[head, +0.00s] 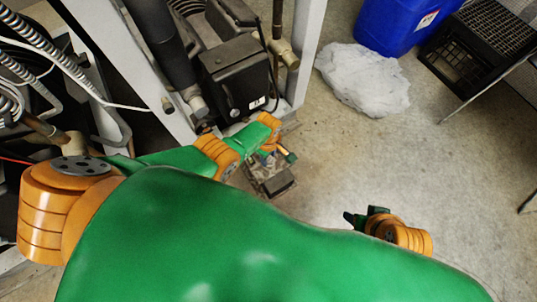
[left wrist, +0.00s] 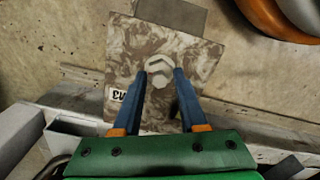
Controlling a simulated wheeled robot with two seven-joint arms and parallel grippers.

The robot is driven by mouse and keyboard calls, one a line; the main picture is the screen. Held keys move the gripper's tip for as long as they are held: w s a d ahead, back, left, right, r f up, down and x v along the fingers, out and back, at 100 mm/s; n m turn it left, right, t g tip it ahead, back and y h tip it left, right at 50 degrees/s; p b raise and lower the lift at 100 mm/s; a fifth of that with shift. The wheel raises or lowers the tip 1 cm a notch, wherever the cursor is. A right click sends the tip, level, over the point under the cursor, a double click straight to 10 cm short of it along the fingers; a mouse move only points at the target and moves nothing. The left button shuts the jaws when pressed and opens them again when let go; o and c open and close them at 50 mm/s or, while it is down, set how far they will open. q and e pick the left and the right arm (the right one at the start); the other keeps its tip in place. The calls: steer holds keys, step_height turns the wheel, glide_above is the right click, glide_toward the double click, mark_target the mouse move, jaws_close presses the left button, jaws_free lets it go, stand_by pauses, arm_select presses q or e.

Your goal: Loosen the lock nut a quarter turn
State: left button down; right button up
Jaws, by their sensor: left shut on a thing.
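The lock nut (left wrist: 165,66) is a pale hexagonal nut on a mottled brown-grey plate (left wrist: 135,45) in the left wrist view. My left gripper (left wrist: 167,76) has its two blue fingers on either side of the nut and is shut on it. In the head view my left gripper (head: 267,158) is over the same small plate near the foot of the rack; the nut is too small to make out there. My right gripper (head: 362,217) is at the right, away from the plate, over the floor; its jaw opening cannot be made out.
The rack's grey frame (head: 309,45) and a black compressor unit (head: 235,75) stand behind the plate. A crumpled plastic bag (head: 365,78), a blue container (head: 400,22) and a black crate (head: 478,45) are at the back right.

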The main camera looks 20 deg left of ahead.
arm_select(q)
steer(key=shift+w+a+n, duration=0.1)
steer(key=shift+a+n, duration=0.05)
steer(key=shift+n, duration=0.15)
arm_select(e)
steer(key=shift+f, duration=0.1)
arm_select(q)
steer(key=shift+c, duration=2.2)
jaws_free()
steer(key=shift+r, duration=0.15)
arm_select(e)
steer(key=shift+w, duration=0.1)
arm_select(q)
step_height(320, 180, up, 3)
steer(key=p, duration=0.3)
steer(key=shift+r, duration=0.15)
step_height(320, 180, up, 3)
steer(key=p, duration=0.3)
steer(key=shift+r+p, duration=0.2)
steer(key=shift+p, duration=0.1)
arm_select(e)
steer(key=s+d+f+g, duration=0.1)
steer(key=s+f, duration=0.3)
steer(key=f, duration=0.9)
steer(key=shift+s, duration=0.2)
steer(key=shift+f, duration=0.1)
